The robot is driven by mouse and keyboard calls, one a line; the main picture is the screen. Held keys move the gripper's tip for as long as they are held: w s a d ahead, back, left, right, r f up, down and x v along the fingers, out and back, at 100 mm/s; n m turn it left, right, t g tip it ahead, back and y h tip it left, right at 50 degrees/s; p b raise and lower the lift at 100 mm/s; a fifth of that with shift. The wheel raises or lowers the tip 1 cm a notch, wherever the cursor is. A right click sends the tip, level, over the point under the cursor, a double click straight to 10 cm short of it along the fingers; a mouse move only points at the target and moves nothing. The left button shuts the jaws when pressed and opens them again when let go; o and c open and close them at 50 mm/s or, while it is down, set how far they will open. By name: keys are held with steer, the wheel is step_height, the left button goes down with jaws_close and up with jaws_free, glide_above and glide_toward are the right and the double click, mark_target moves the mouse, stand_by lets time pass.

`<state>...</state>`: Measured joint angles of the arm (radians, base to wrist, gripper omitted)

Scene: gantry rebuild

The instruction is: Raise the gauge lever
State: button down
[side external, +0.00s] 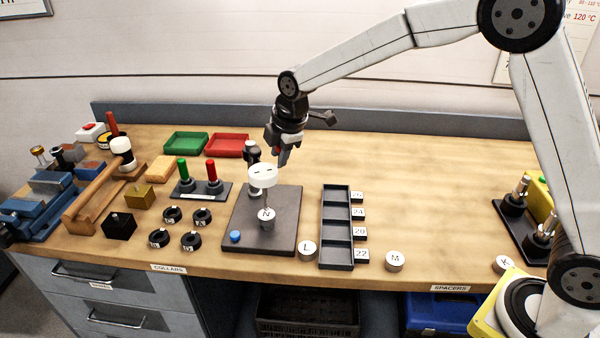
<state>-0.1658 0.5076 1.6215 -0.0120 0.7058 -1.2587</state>
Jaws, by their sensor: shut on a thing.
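The gauge stands on a dark base plate (285,235), with a dark post behind and a white round dial (262,176) on top. A white spacer marked N (266,214) sits on the plate under the dial's thin stem. A blue button (235,237) is at the plate's front left corner. My gripper (283,158) points down just above and right of the dial, behind it. It is shut on what appears to be the gauge lever; the lever is too small and too covered by the fingers to make out clearly.
A slotted dark tray (336,228) with number labels is right of the gauge. Spacers L (307,250), M (394,261) and K (503,265) lie along the front. A stand with green and red handles (201,189) and several black collars are left. The bench's right middle is clear.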

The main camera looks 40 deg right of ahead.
steer(key=shift+w+d+r+g+y, duration=0.15)
steer(key=shift+w+g+y, duration=0.15)
steer(key=shift+g, duration=0.5)
steer(key=shift+w+d+g+y, duration=0.2)
steer(key=shift+w+g, duration=0.2)
steer(key=shift+g, duration=0.4)
steer(key=shift+c, duration=2.4)
jaws_free()
step_height(320, 180, up, 8)
steer(key=d, duration=0.1)
steer(key=shift+f, duration=0.2)
